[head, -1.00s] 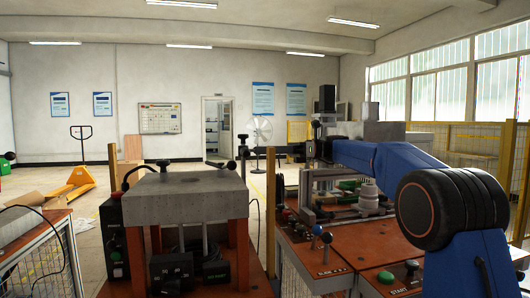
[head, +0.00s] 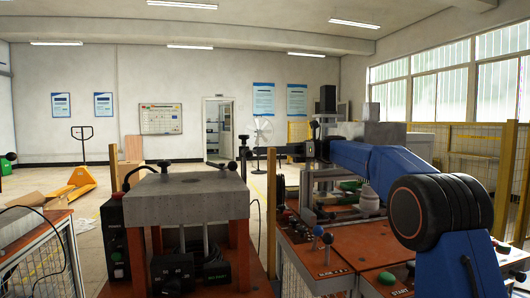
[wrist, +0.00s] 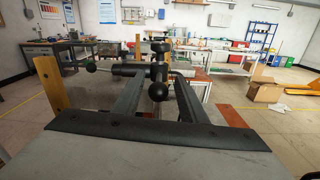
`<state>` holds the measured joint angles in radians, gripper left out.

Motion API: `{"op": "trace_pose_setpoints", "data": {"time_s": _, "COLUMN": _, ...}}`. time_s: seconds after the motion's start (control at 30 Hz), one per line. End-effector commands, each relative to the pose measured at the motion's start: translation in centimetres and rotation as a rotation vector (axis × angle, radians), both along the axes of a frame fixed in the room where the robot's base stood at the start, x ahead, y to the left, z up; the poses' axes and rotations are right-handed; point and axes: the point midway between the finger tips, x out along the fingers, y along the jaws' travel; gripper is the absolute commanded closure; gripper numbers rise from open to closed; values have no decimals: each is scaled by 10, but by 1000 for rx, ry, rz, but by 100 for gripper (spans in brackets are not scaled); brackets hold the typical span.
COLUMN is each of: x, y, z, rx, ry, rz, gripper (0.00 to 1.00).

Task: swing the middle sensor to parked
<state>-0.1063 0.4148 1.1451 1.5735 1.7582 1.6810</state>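The sensor parts show as dark posts and levers with black ball knobs. In the head view one knob (head: 243,139) stands at the right rear of the grey block, and another knob (head: 231,166) sits lower beside it. My gripper (head: 272,152) reaches in from the right, level with these knobs and close to them. In the wrist view my gripper (wrist: 157,83) has its two dark fingers spread apart. A black ball (wrist: 158,91) appears in the gap between them, with a dark upright post (wrist: 160,48) behind it. I cannot tell whether either finger touches. Which sensor is the middle one is unclear.
A grey block (head: 185,203) on an orange frame stands in front. Another black knob (head: 163,165) rises at its rear left. To the right is an orange bench (head: 320,255) with a frame and small levers. A yellow fence (head: 480,153) stands farther right.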

Motion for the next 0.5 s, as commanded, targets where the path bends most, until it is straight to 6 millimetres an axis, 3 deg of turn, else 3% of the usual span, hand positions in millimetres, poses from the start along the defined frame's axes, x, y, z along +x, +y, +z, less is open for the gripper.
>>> {"op": "trace_pose_setpoints", "data": {"time_s": 0.27, "x": 0, "y": 0, "z": 10, "rx": -1, "ry": -1, "rz": 1, "gripper": 62}}
{"op": "trace_pose_setpoints", "data": {"time_s": 0.5, "x": 0, "y": 0, "z": 50, "rx": 0, "ry": -4, "rz": 1, "gripper": 62}}
